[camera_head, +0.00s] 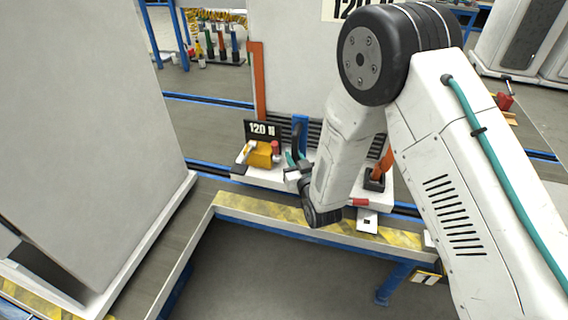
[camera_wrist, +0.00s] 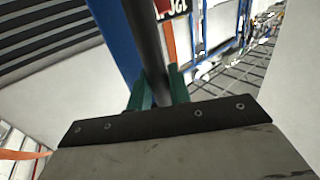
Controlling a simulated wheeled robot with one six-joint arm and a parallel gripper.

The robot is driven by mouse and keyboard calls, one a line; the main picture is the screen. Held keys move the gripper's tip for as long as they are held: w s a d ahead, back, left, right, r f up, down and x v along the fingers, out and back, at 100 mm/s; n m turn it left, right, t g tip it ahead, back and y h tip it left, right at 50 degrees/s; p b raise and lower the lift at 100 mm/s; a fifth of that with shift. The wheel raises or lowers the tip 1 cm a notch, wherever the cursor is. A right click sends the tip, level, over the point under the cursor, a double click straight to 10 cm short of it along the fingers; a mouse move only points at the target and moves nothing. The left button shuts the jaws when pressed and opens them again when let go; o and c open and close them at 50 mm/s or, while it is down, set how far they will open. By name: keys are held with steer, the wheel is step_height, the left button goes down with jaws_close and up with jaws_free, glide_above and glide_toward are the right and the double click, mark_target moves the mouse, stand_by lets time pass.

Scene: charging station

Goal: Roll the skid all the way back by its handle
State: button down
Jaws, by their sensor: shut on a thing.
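The skid (camera_head: 243,173) is a low white platform on blue-edged floor rails, bearing a tall white cabinet (camera_head: 290,60) with dark louvres at its foot. A blue upright (camera_head: 300,122) rises at its front, with the dark bar-like handle (camera_wrist: 147,38) beside it in the wrist view. My gripper (camera_head: 292,158) has teal fingers and is shut on the handle; its fingers also show around the bar in the wrist view (camera_wrist: 159,88). My arm hides the skid's right part and some of the cabinet in the head view.
A black "120" sign (camera_head: 262,131) and a yellow block (camera_head: 261,154) sit on the skid's left front. A yellow-black striped edge (camera_head: 260,208) runs in front. A large pale cabinet (camera_head: 85,130) stands close on the left. Open floor (camera_head: 215,130) shows behind it.

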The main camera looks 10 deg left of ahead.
steer(key=shift+a, duration=0.25)
steer(key=shift+a, duration=0.1)
steer(key=c, duration=1.6)
jaws_free()
steer(key=shift+r, duration=0.1)
steer(key=shift+c, duration=0.2)
steer(key=o, duration=0.3)
steer(key=shift+a, duration=0.2)
steer(key=shift+d, duration=0.25)
steer(key=shift+s+d, duration=0.1)
steer(key=shift+s, duration=0.1)
steer(key=v, duration=0.7)
steer(key=shift+s, duration=0.15)
